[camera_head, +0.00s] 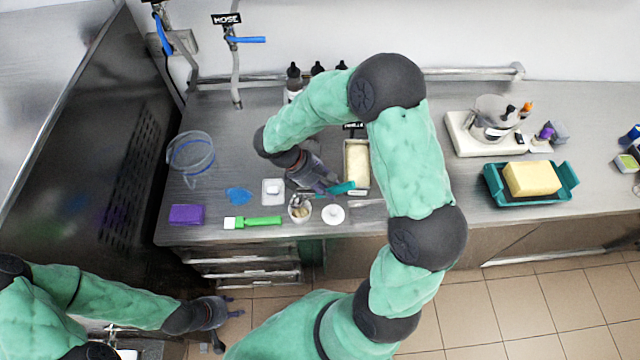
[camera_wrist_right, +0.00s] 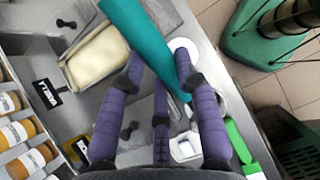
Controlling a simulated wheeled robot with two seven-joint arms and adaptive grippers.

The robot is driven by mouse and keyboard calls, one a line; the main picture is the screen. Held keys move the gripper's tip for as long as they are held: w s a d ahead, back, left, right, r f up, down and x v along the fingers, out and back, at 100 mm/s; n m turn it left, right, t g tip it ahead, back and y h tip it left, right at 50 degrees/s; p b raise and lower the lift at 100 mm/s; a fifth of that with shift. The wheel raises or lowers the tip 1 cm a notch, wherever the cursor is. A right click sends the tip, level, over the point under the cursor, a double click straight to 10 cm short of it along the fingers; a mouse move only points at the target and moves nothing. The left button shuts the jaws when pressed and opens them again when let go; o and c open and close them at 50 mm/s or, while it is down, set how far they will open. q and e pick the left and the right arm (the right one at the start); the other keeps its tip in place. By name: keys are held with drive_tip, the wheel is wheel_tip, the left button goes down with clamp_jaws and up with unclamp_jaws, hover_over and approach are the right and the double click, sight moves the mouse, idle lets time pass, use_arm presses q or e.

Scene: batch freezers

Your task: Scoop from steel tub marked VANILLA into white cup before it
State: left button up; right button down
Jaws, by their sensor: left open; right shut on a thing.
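A steel tub (camera_head: 346,178) with pale cream contents stands near the middle of the counter. It also shows in the right wrist view (camera_wrist_right: 70,72). A black sign (camera_wrist_right: 46,92) stands by it; I cannot read it surely. My right gripper (camera_head: 322,187) is shut on a teal handle (camera_head: 341,188), just left of the tub's front end. The handle (camera_wrist_right: 130,22) slants between the fingers in the wrist view; I cannot make out its scoop end. My left gripper (camera_head: 218,312) is open and empty, low at the left.
A green-handled brush (camera_head: 262,222), a purple block (camera_head: 187,214) and a clear bowl (camera_head: 190,152) lie left. Bottles (camera_head: 294,80) stand behind. A teal tray (camera_head: 493,185) with a yellow block is right.

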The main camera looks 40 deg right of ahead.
drive_tip(key=shift+s+d+f+t+y+p, duration=0.1)
drive_tip(key=shift+s+d+f+t+y, duration=0.25)
drive_tip(key=shift+t+y, duration=0.3)
drive_tip(key=shift+s+d+f+t+y+p, duration=0.1)
drive_tip(key=shift+s+d+f+t+y, duration=0.3)
drive_tip(key=shift+y, duration=0.5)
drive_tip(key=shift+s+d+f+t+y+p, duration=0.1)
drive_tip(key=shift+s+d+f+t+y, duration=0.1)
drive_tip(key=shift+d+f+t+y, duration=0.4)
drive_tip(key=shift+a+r, duration=0.15)
